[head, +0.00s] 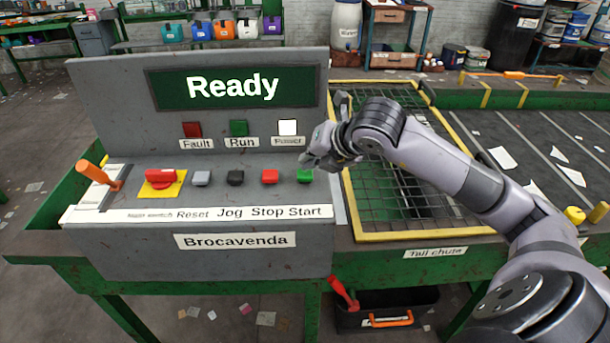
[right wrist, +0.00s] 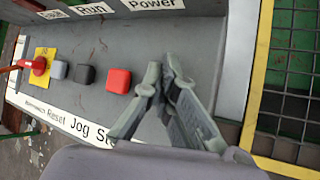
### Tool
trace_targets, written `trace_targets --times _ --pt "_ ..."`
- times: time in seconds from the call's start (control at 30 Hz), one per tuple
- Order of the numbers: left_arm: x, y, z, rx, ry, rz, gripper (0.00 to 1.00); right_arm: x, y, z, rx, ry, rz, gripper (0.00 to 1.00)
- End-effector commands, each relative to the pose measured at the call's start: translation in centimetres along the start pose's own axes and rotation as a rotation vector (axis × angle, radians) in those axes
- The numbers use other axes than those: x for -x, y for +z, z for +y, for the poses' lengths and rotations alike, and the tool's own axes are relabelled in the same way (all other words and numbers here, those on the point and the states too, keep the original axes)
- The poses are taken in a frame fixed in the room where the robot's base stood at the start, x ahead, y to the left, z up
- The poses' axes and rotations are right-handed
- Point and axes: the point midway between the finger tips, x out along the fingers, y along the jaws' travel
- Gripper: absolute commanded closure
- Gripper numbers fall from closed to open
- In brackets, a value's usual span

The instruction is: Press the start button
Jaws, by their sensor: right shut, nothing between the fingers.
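The green start button (head: 305,176) is at the right end of the button row on the grey control panel (head: 130,240), above the printed word Start. My right gripper (head: 306,161) is shut and empty, with its fingertips just above the green button in the head view. I cannot tell whether they touch it. In the right wrist view the shut fingers (right wrist: 164,78) point at the panel just right of the red stop button (right wrist: 118,80), and the start button is hidden behind them. The screen (head: 235,87) reads Ready. My left gripper is not in view.
The red stop button (head: 270,177), black jog button (head: 236,178) and grey reset button (head: 201,178) sit left of the start button. A red switch on a yellow plate (head: 176,190) and an orange lever (head: 112,183) are farther left. A yellow-framed mesh (head: 395,150) lies right.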

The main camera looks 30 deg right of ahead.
Motion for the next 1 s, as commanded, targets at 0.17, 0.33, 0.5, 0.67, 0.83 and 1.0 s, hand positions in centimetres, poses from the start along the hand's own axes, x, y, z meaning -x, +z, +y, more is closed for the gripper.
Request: trace_targets --times 0.17,0.33,0.5,0.67,0.83,1.0 --pt "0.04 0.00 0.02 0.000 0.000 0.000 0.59 0.05 0.03 0.05 0.000 0.001 0.000 1.00" --pt "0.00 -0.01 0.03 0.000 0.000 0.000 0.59 0.02 0.01 0.03 0.000 0.001 0.000 1.00" --pt "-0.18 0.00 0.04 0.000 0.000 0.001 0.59 -0.09 -0.07 -0.05 0.000 0.001 0.000 1.00" --pt "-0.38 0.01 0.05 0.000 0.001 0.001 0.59 -0.19 -0.14 -0.12 0.000 0.001 0.000 1.00" --pt "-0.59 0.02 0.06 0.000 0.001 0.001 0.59 -0.30 -0.21 -0.19 0.000 0.001 0.000 1.00" --pt "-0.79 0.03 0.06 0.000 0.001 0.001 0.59 -0.41 -0.31 -0.28 0.000 0.001 0.000 1.00"
